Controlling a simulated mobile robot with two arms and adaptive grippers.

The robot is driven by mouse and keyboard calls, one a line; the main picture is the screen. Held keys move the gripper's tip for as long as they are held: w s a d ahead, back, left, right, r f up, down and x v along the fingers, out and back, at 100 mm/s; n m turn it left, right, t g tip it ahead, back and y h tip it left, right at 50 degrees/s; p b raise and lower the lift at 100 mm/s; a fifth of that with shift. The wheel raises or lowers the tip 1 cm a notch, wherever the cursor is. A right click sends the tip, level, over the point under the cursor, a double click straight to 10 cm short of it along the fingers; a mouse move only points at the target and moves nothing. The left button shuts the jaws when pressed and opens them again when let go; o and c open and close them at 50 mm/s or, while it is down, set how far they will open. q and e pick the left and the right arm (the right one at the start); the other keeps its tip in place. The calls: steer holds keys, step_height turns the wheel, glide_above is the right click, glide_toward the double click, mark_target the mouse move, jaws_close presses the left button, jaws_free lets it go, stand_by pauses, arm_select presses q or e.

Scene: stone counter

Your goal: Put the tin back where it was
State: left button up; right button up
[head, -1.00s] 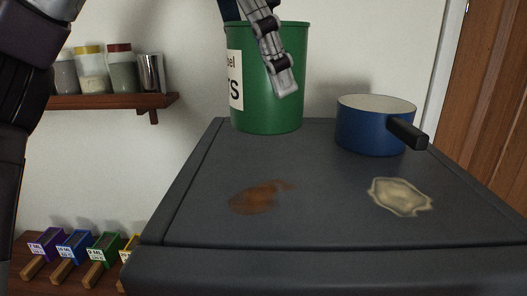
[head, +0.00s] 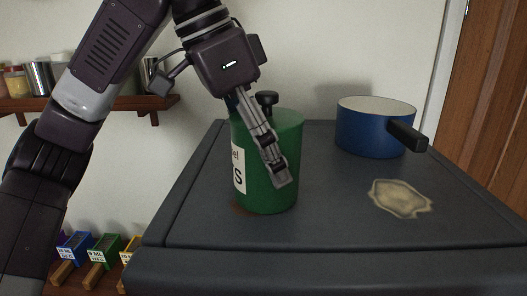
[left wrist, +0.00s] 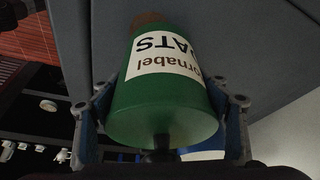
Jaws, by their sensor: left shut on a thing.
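The green tin (head: 272,190) has a white label, partly readable as ending in "S", and a dark knob on its lid. It stands roughly upright over the brown stain (head: 241,209) on the dark counter, hiding most of it. I cannot tell whether its base touches the surface. My left gripper (head: 279,174) is shut around the tin's sides from above. In the left wrist view the tin (left wrist: 160,110) sits between both fingers, with its "OATS" label upside down and the brown stain (left wrist: 148,17) just past its base. My right gripper is not in view.
A blue pot (head: 370,132) with a dark handle stands at the back right of the counter. A pale stain (head: 400,198) lies in front of it. The counter's back left is clear.

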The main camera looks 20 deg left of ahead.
arm_select(q)
steer(key=shift+s, duration=0.1)
steer(key=o, duration=1.6)
steer(key=shift+f, duration=0.1)
steer(key=v, duration=1.2)
